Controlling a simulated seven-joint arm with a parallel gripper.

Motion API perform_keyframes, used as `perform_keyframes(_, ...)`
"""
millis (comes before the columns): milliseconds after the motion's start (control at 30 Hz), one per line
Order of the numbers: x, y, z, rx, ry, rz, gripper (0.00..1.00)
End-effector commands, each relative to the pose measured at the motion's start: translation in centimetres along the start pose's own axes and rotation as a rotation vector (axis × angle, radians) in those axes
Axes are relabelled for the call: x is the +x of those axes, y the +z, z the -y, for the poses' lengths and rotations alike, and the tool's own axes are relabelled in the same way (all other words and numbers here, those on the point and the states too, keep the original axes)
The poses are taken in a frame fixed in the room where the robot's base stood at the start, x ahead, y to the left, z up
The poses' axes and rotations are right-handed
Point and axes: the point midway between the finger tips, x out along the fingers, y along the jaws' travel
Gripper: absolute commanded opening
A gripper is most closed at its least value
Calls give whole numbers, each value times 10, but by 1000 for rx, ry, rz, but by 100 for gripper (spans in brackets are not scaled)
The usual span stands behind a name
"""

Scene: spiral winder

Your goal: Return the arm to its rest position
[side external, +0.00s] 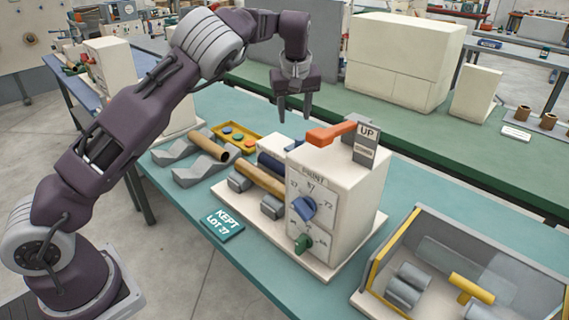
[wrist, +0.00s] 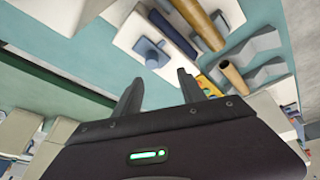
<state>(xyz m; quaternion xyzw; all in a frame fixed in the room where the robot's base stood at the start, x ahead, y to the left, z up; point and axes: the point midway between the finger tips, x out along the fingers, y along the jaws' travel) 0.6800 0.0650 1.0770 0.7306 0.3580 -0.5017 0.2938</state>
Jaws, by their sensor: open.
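My gripper (side external: 295,114) is open and empty, pointing down in the air above and behind the winder (side external: 337,185). In the wrist view the two fingers of my gripper (wrist: 160,80) stand apart with nothing between them. The winder is a cream box with an orange lever (side external: 331,133), a blue dial (side external: 304,208) and a green knob (side external: 303,243). A tan tube (side external: 260,184) lies along grey rollers beside the box. My arm is raised and reaches across the table from the lower left.
A second tube (side external: 208,145) rests on grey cradles (side external: 180,150). A yellow tray (side external: 251,151) holds several coloured pieces. A sign (side external: 222,224) reading "KEPT LOT 27" lies in front. A walled bin (side external: 375,264) stands at right. Cream cabinets (side external: 404,60) stand on the green bench behind.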

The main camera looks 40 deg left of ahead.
Motion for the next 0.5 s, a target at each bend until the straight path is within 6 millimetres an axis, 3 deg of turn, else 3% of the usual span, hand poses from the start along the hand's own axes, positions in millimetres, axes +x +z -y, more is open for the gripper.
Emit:
perform_keyframes(33, -30, -1, 17, -23, 48, 39, 48)
perform_keyframes(67, -48, 2, 29, -24, 77, 66, 48)
perform_keyframes(167, -105, 31, 66, 31, 178, 147, 48)
perform_keyframes(300, -179, 104, 123, 232, 316, 187, 48)
perform_keyframes(400, -214, 168, 171, 442, 379, 140, 48)
perform_keyframes(500, -223, 224, 217, 648, 390, 48, 48)
